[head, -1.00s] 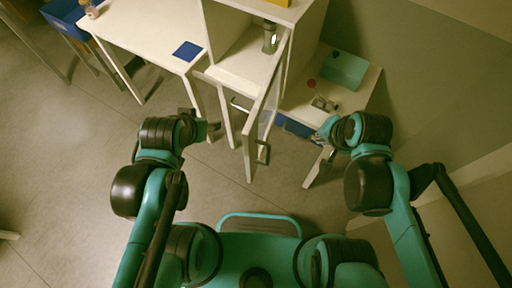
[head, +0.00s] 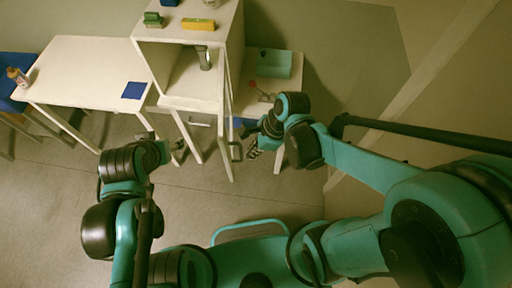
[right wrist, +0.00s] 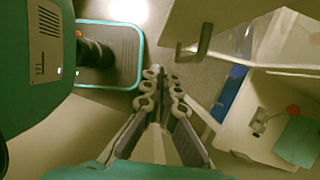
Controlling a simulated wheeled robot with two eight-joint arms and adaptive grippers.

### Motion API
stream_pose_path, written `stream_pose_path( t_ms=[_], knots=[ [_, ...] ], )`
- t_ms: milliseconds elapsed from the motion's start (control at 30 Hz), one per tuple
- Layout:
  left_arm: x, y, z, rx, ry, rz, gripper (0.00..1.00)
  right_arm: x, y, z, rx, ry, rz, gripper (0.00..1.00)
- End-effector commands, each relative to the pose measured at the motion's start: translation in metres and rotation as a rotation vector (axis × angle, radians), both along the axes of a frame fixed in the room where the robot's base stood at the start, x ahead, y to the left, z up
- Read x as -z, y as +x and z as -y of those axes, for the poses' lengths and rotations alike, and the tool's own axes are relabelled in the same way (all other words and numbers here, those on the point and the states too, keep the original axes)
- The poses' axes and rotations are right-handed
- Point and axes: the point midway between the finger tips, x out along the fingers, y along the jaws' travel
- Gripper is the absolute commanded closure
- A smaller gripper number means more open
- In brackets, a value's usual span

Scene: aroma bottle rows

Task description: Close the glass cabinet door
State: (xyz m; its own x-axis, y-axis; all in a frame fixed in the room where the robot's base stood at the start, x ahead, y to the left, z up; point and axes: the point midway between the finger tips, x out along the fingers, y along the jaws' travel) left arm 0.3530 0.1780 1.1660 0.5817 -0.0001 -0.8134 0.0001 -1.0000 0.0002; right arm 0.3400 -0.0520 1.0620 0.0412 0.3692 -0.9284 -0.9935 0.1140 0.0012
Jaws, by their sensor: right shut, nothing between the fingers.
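The white cabinet (head: 187,47) stands ahead with its front open and a grey bottle-like item (head: 205,58) inside. Its glass door (head: 229,122) is swung out toward me and shows nearly edge-on at the cabinet's right side. The door handle (head: 237,151) also shows in the right wrist view (right wrist: 197,42), with the glass pane (right wrist: 272,38) beside it. My right gripper (head: 254,152) is shut and empty, just right of the door and apart from the handle; its fingertips (right wrist: 163,88) are close together. My left gripper (head: 176,144) is left of the door; its jaws are too small to read.
A side table (head: 288,93) right of the cabinet holds a teal box (head: 275,63). A yellow box (head: 198,24) and green item (head: 153,19) sit on the cabinet. Floor before me is clear.

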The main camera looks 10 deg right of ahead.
Motion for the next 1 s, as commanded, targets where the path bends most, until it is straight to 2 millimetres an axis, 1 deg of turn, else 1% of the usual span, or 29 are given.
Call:
stream_pose_path(
  t_ms=[33, 133, 167, 200, 300, 433, 1000],
  knots=[
    [0.008, 0.000, 0.000, 0.000, 0.000, 0.000, 0.44, 0.014, 0.001, -0.005, -0.002, 0.000, 0.000, 1.00],
    [0.015, 0.000, 0.000, 0.000, 0.000, 0.000, 0.44, 0.032, 0.002, -0.012, -0.002, 0.000, 0.002, 1.00],
    [0.015, 0.000, 0.000, 0.000, 0.000, 0.000, 0.44, 0.035, 0.002, -0.015, -0.002, 0.000, 0.002, 1.00],
    [0.013, 0.000, 0.000, 0.000, 0.000, 0.000, 0.44, 0.031, 0.003, -0.024, -0.006, 0.000, 0.001, 1.00],
    [0.013, 0.000, 0.000, 0.000, 0.000, 0.000, 0.44, 0.029, 0.004, -0.037, -0.004, 0.000, 0.001, 1.00],
    [0.013, 0.000, 0.000, 0.000, 0.000, 0.000, 0.44, 0.029, 0.005, -0.048, -0.001, 0.000, 0.002, 1.00],
    [0.014, 0.000, 0.000, 0.000, 0.000, 0.000, 0.44, 0.029, 0.006, -0.055, 0.006, -0.001, 0.001, 1.00]
  ],
)
